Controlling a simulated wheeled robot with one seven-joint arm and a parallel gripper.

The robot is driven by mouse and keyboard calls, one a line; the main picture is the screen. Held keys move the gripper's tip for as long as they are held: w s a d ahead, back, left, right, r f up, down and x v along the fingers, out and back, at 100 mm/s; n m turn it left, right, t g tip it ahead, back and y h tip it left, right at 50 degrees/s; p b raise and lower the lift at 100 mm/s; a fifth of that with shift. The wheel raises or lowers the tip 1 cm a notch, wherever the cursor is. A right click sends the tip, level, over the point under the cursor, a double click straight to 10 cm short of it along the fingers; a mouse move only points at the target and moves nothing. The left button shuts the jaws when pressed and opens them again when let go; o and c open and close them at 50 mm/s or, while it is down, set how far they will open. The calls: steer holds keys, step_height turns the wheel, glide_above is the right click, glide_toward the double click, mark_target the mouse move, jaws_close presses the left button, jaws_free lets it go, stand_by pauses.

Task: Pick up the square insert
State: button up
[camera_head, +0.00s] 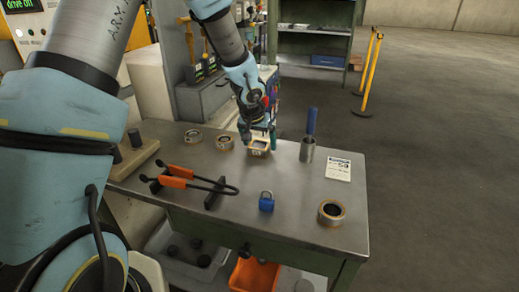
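The square insert (258,153) is a pale, square-cornered block with a dark opening and a small label. It sits at the back middle of the grey metal bench. My gripper (259,138) reaches down from above, right at the insert. Its dark fingers are apart, one at the insert's left side and one at its right side. Whether they touch it cannot be made out at this size. The insert appears to rest on the bench top.
Round inserts (224,142) (193,136) (331,213) lie on the bench (293,222). Orange-handled tongs (178,182) rest on a stand. A blue padlock (266,203), a metal cup (307,152) with a blue-handled tool, and a label card (338,170) are nearby.

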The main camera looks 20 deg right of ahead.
jaws_close()
stand_by(0.6)
